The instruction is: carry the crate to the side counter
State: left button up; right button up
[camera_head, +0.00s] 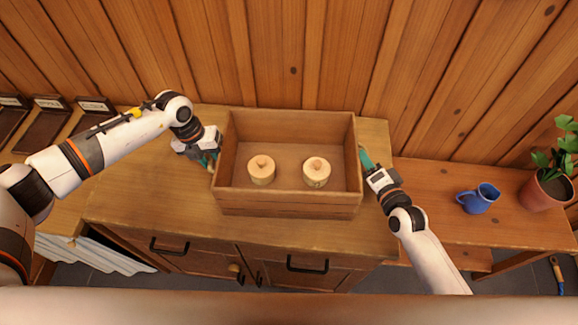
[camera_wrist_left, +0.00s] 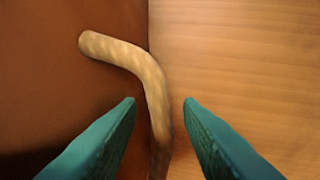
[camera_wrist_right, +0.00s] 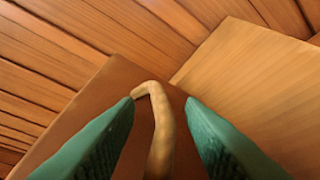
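The wooden crate (camera_head: 290,203) stands on the wooden cabinet top and holds two pale turned spools, one on the left (camera_head: 261,171) and one on the right (camera_head: 317,174). My left gripper (camera_head: 213,163) is at the crate's left end. In the left wrist view its teal fingers (camera_wrist_left: 160,103) are open, with the crate's rope handle (camera_wrist_left: 150,75) between them. My right gripper (camera_head: 364,158) is at the crate's right end. In the right wrist view its fingers (camera_wrist_right: 160,103) are open on either side of the other rope handle (camera_wrist_right: 160,125).
A lower wooden side counter (camera_head: 430,190) lies to the right, with a blue mug (camera_head: 478,198) and a potted plant (camera_head: 545,188) on it. Its left part looks clear. Dark labelled trays (camera_head: 45,120) stand at the far left. A plank wall (camera_head: 290,50) rises behind.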

pick_arm(q)
jog(key=shift+f, duration=0.15)
pick_arm(e)
jog(key=shift+w+a, duration=0.1)
jog(key=shift+w, duration=0.05)
pick_arm(q)
grip_shut()
pick_arm(e)
grip_shut()
dwell(1.0)
